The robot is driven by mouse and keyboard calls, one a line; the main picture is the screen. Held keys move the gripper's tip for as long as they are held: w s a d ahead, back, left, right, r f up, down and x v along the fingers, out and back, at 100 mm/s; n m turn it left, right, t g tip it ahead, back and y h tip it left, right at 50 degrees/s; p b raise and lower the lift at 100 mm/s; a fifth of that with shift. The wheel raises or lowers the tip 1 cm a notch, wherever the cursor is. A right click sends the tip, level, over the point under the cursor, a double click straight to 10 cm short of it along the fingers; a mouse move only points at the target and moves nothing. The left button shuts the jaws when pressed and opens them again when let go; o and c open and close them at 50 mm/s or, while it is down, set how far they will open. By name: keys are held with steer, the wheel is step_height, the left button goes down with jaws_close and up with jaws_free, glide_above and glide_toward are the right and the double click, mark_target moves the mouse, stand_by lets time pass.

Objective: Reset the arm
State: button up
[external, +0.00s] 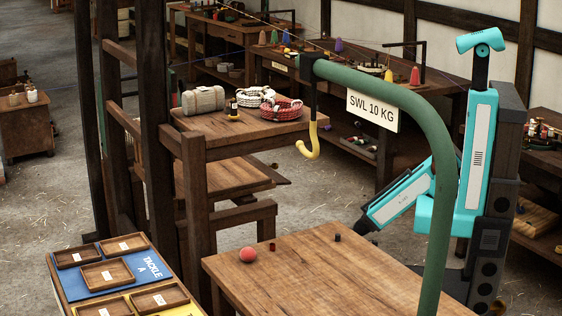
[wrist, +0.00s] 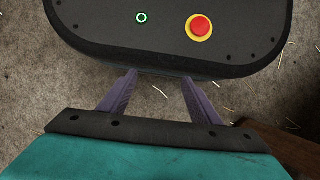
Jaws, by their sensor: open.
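My gripper shows in the wrist view (wrist: 160,80) with its two purple fingers apart and nothing between them. It points down at my own dark base, which carries a red button and a green-ringed button. In the external view my teal arm is folded at the right, beyond the wooden table (external: 330,275). Its lower end hangs near the table's far right edge, and the fingers are hard to make out there.
A tray board (external: 115,270) stands at lower left. A shelf (external: 240,130) holds rope coils.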

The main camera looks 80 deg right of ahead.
step_height(320, 180, up, 8)
steer(key=p, duration=0.6)
steer(key=shift+s+a+r, duration=0.15)
steer(key=shift+s+a, duration=0.05)
steer(key=shift+s, duration=0.25)
stand_by(0.6)
